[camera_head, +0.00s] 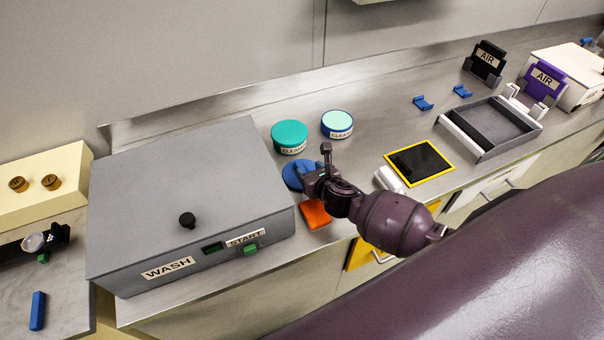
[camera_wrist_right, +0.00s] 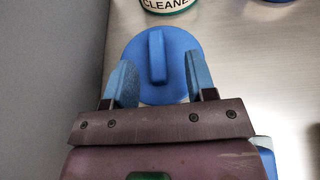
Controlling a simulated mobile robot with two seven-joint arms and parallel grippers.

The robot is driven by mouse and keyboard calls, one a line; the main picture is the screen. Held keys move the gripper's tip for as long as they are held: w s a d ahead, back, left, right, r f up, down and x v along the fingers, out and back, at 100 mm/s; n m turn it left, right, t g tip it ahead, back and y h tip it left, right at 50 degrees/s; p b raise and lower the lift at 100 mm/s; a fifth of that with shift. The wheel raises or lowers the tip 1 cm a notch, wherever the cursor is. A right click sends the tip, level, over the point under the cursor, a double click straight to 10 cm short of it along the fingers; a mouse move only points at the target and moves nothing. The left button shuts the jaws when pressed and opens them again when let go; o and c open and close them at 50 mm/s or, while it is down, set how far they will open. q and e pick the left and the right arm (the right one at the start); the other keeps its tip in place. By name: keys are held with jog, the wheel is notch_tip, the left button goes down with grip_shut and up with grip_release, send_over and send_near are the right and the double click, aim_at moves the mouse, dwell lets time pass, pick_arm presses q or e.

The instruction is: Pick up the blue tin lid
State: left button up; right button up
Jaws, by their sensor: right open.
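The blue tin lid (camera_head: 292,177) is a round disc on the metal counter, beside the grey wash box and partly hidden by my right gripper in the head view. In the right wrist view the lid (camera_wrist_right: 180,48) shows a raised bar handle across its middle. My right gripper (camera_head: 312,168) is at the lid. Its two blue fingers are open, one on each side of the handle (camera_wrist_right: 158,80), with a gap to it on both sides. Whether the fingertips touch the lid I cannot tell. My left gripper is not in view.
A teal cleaner tin (camera_head: 289,136) and a blue-rimmed cleaner tin (camera_head: 337,124) stand behind the lid. The grey wash box (camera_head: 180,190) is close on the left. An orange block (camera_head: 315,214) lies in front. A yellow-framed black pad (camera_head: 419,162) lies to the right.

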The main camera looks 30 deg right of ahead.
aim_at(299, 162)
jog(key=x, duration=0.4)
jog(key=shift+a, duration=0.35)
jog(key=shift+w+f, duration=0.3)
jog(key=shift+w, duration=0.35)
grip_shut()
jog(key=shift+r, duration=0.1)
